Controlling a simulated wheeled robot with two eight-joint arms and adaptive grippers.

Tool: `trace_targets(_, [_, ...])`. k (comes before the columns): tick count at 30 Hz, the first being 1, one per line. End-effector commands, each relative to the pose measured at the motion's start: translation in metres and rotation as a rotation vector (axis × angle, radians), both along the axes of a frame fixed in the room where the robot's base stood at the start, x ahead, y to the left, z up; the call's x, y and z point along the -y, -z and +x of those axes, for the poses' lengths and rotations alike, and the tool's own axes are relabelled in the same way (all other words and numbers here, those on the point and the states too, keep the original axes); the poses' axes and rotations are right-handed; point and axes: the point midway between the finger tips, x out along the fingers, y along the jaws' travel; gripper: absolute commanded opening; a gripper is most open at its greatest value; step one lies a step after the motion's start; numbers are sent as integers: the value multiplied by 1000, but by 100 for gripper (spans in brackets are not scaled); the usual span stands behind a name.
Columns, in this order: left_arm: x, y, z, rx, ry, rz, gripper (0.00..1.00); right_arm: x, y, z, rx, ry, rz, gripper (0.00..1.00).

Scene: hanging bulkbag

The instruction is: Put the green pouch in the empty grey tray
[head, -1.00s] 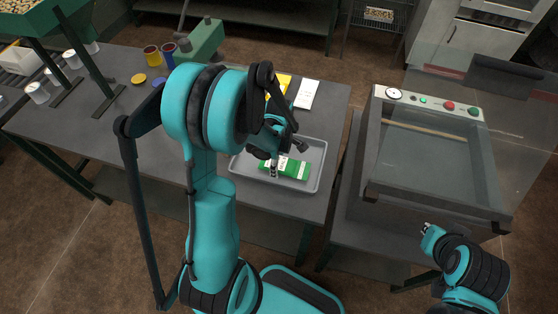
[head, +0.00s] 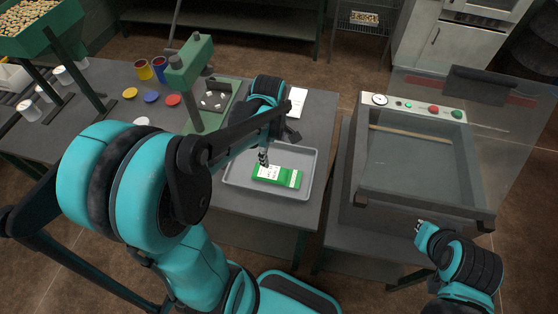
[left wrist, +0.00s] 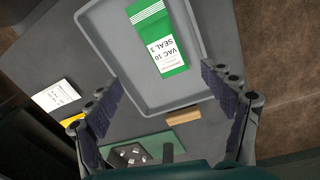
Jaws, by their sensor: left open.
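The green pouch (head: 277,176) with a white label lies flat inside the grey tray (head: 312,165), which stands on the dark table. In the left wrist view the pouch (left wrist: 158,38) rests on the floor of the tray (left wrist: 101,37), toward its middle, with its printed label up. My left gripper (head: 264,157) is above the tray's left part.
A green press (head: 190,75) stands behind my left arm, with coloured lids (head: 151,97) and cups left of it. A white card (head: 297,100) lies behind the tray. The vacuum sealer (head: 415,155) with raised clear lid stands to the right. A wooden block (left wrist: 183,116) is near the tray.

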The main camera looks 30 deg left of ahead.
Motion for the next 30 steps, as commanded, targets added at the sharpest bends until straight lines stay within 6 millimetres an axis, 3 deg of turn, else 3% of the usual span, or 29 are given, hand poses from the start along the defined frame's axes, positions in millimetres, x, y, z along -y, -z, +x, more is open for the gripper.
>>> trace_targets(6, [39, -48, -37, 195, 619, 134, 82, 0, 0, 0, 0, 0, 0, 0])
trace_targets(12, [66, -69, -68, 340, 1147, 339, 82, 0, 0, 0, 0, 0, 0, 0])
trace_targets(15, [74, -72, -79, 381, 1325, 431, 82, 0, 0, 0, 0, 0, 0, 0])
trace_targets(21, [81, -75, -87, 412, 1485, 526, 82, 0, 0, 0, 0, 0, 0, 0])
trace_targets(30, [81, -74, -86, 413, 1494, 531, 82, 0, 1, 0, 0, 0, 0, 0])
